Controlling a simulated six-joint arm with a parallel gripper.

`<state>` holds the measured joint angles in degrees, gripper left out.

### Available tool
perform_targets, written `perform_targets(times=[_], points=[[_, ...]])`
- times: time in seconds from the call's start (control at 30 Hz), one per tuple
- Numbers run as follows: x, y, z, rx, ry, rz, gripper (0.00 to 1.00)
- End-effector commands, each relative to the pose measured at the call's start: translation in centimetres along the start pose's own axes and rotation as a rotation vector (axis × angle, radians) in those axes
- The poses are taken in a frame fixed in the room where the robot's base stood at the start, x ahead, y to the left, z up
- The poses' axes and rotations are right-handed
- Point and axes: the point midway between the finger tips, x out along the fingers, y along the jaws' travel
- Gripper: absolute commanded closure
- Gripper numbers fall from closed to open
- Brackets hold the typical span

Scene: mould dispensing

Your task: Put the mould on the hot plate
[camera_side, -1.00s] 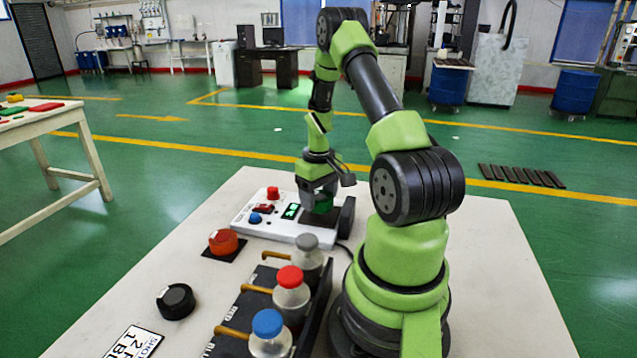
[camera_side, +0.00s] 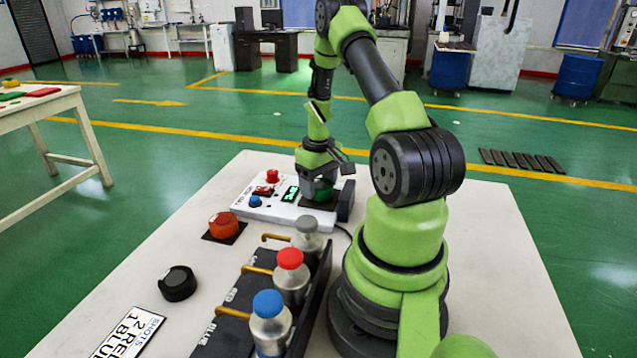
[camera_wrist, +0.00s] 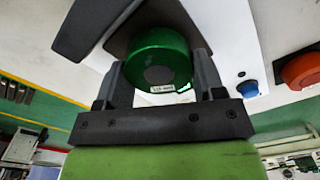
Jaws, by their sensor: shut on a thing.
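The mould (camera_wrist: 162,58) is a green round piece with a grey centre and a small white label. My gripper (camera_wrist: 158,72) is shut on it, with one dark finger on each side. In the side view the mould (camera_side: 323,194) shows as a bit of green under my gripper (camera_side: 318,188), partly hidden by the fingers. The hot plate (camera_side: 284,211) is a white unit with red and blue buttons, a lit green display and a dark heating surface. The mould is over or on that dark surface; I cannot tell whether they touch.
A black part (camera_side: 346,201) stands at the hot plate's right end. The table's right side is bare.

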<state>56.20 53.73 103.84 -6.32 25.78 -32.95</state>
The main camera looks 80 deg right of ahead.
Motion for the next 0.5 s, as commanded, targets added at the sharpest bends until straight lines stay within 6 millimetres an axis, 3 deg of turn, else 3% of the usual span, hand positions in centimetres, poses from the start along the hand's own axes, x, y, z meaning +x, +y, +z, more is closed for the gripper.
perform_targets(times=[0.47, 0.5], points=[[0.54, 0.01, -0.03, 0.0, 0.001, 0.001, 0.65], [0.55, 0.01, -0.03, 0.0, 0.001, 0.001, 0.33]])
